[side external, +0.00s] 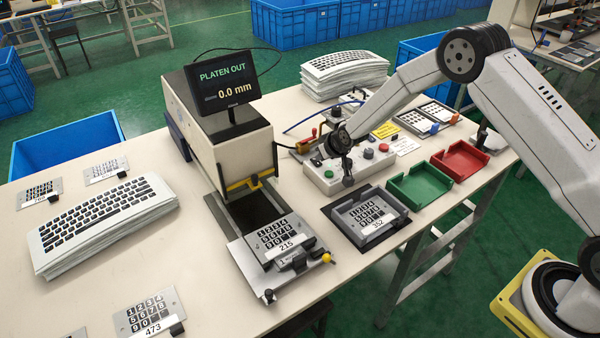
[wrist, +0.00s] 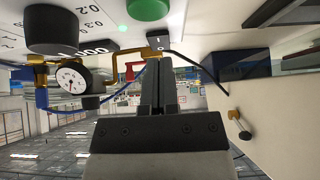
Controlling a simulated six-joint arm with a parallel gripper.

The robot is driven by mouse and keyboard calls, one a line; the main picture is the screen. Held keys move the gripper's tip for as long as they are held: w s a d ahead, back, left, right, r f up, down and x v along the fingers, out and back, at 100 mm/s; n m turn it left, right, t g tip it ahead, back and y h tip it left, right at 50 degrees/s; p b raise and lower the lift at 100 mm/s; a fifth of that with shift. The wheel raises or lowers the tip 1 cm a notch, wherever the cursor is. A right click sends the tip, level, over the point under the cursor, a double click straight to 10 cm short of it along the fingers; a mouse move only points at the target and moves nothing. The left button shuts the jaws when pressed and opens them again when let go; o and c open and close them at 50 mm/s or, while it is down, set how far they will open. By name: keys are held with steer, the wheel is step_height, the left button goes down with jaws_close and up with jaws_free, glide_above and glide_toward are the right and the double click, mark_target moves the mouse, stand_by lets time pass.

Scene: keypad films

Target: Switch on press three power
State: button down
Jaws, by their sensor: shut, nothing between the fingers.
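The press (side external: 222,130) stands on the bench with its screen (side external: 224,86) lit, reading "PLATEN OUT" and 0.0 mm. Its control box (side external: 322,183) is beside it on the right. In the wrist view a small black rocker switch (wrist: 158,43) with a white mark is just beyond my fingertips. A small green lamp (wrist: 122,28) glows near it, beside a big green button (wrist: 148,8). My gripper (wrist: 158,70) is shut and empty, its tips close to the switch; I cannot tell whether they touch. In the side view my gripper (side external: 346,160) is over the control box, partly unclear.
A black knob (wrist: 58,32) and a pressure gauge (wrist: 71,80) are left of my fingers. A keypad plate (side external: 275,236) lies on the drawn-out platen. A grey tray (side external: 366,218), green tray (side external: 420,185) and red tray (side external: 460,160) stand to the right.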

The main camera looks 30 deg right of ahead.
steer(key=shift+r, duration=0.45)
steer(key=r, duration=0.1)
steer(key=s+r, duration=0.1)
steer(key=r, duration=0.1)
steer(key=shift+r, duration=0.25)
steer(key=s+r, duration=0.5)
steer(key=s, duration=0.2)
steer(key=shift+s+r, duration=0.2)
steer(key=shift+r, duration=0.1)
steer(key=s+r+g, duration=0.2)
steer(key=s, duration=1)
steer(key=s+r+g, duration=0.2)
steer(key=s+g, duration=0.1)
steer(key=s, duration=0.9)
steer(key=shift+s, duration=0.35)
steer(key=shift+a, duration=0.1)
